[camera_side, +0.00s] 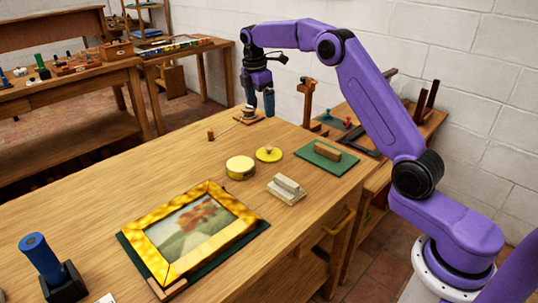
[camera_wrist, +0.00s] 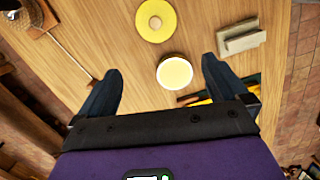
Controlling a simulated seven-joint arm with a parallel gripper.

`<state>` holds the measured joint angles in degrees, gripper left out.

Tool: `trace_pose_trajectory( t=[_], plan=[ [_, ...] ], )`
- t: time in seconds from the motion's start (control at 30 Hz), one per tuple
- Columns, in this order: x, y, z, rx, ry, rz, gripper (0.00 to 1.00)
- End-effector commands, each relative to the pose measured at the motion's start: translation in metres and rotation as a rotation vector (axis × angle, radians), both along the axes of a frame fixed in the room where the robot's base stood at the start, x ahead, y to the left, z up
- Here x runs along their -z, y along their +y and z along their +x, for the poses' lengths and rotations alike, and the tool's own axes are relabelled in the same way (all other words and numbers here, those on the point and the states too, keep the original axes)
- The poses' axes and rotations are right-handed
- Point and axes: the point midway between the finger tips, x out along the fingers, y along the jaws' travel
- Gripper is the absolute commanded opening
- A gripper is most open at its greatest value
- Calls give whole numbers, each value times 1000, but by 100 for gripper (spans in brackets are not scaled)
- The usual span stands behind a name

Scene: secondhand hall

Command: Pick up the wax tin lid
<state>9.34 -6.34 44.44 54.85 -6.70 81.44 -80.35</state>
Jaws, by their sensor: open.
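The wax tin lid (camera_side: 269,156) is a flat yellow disc with a small knob in its middle. It lies on the wooden table, and also shows at the top of the wrist view (camera_wrist: 144,26). The round yellow tin (camera_side: 240,167) with a pale top stands beside it, apart from it. In the wrist view the tin (camera_wrist: 174,73) appears between my fingertips, with the lid beyond. My gripper (camera_side: 259,99) is open and empty, raised above the far part of the table, away from the lid; its fingers also show in the wrist view (camera_wrist: 161,68).
A pale stepped block (camera_side: 287,188), a green board (camera_side: 326,157) with a wooden handle and a gold-framed picture (camera_side: 200,228) lie nearby. A wooden board (camera_side: 250,120) bearing a small object is under my gripper. A blue-handled tool (camera_side: 42,258) stands front left.

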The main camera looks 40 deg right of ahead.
Motion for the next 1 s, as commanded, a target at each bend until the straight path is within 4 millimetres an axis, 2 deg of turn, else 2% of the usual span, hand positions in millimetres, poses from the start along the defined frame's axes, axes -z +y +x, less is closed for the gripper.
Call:
trace_pose_trajectory(
  t=[0.1,0.27,0.8,1.0],
  plan=[
    [4,-14,5,-4,5,-3,100],
    [15,-21,5,-8,10,-4,100],
    [110,-31,2,-6,11,-3,100],
    [125,-33,2,-6,8,-4,100]
  ],
)
